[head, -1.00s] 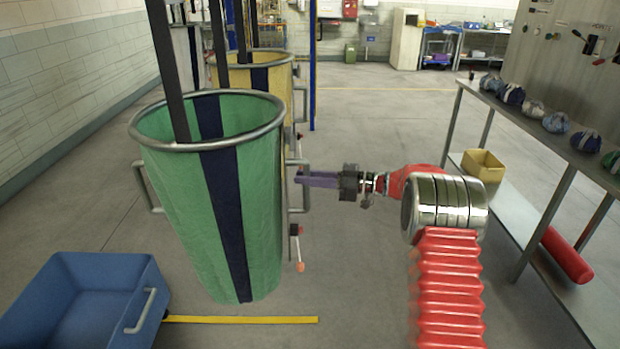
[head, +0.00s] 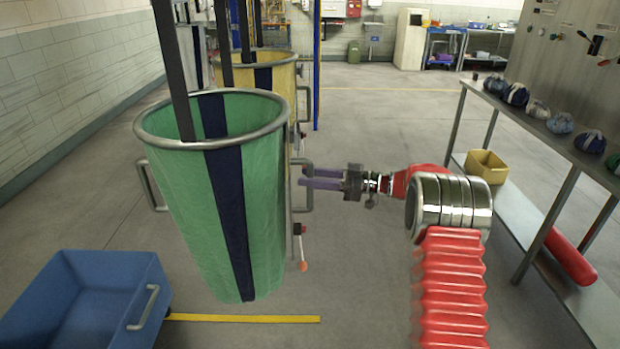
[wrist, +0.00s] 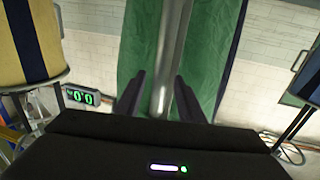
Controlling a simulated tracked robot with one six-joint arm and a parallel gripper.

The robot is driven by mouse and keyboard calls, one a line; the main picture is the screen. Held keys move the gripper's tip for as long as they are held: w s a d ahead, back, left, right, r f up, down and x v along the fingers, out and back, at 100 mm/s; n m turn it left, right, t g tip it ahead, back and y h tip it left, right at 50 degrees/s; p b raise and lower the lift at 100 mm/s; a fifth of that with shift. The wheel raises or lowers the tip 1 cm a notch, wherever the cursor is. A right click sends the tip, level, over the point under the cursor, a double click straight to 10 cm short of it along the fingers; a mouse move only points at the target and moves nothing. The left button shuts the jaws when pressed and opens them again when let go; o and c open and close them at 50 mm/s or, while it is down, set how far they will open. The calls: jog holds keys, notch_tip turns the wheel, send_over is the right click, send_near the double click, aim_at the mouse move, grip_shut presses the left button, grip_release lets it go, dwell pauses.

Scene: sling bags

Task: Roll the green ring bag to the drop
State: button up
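The green ring bag (head: 190,200) hangs upright from straps at the left in the head view, with a metal ring rim, a dark blue stripe and a side handle (head: 310,196). My gripper (head: 302,176) is at this handle on the bag's right side. Its two purple fingers stand apart. In the wrist view, a vertical metal bar (wrist: 168,50) shows between the open fingers (wrist: 160,75), with gaps beside it and green cloth (wrist: 208,50) behind. I cannot pick out the drop for certain.
A yellow ring bag (head: 266,80) hangs behind the green one. A blue cart (head: 85,300) stands at the lower left, beside a yellow floor line (head: 245,319). A bench (head: 570,150) with several bundles runs along the right. The floor behind my gripper is clear.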

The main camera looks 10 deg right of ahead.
jog(key=v, duration=1.3)
jog(key=shift+d, duration=0.15)
dwell(0.7)
